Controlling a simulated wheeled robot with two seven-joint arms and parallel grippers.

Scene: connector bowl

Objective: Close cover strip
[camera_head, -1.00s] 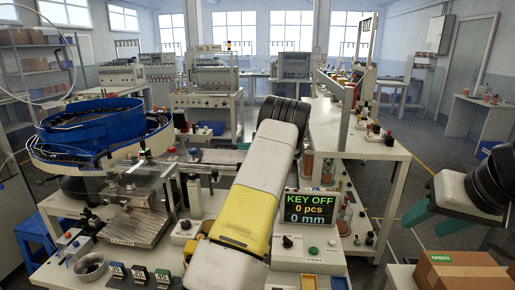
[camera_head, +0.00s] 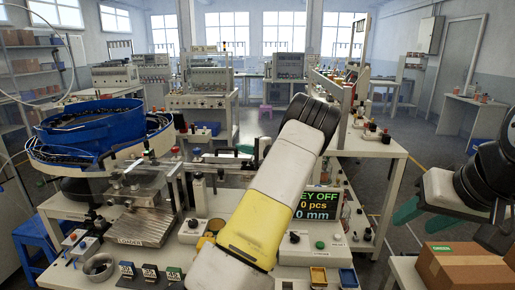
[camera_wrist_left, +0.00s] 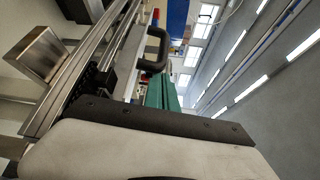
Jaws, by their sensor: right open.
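A narrow feeder track (camera_head: 230,172) runs from the blue bowl feeder (camera_head: 90,128) to the right and passes behind my left arm. I cannot clearly single out the cover strip along it. In the left wrist view a black handle (camera_wrist_left: 157,50) stands on a pale strip beside a metal rail (camera_wrist_left: 75,85). My left gripper (camera_head: 243,148) shows only as a bit of green finger left of my arm, at the track. Its green fingers (camera_wrist_left: 162,92) sit close to the handle in the wrist view; contact is unclear. My right gripper (camera_head: 421,212) is open and empty at the right, away from the track.
A display (camera_head: 318,204) reading KEY OFF is partly covered by my left arm. A cardboard box (camera_head: 465,266) sits below my right gripper.

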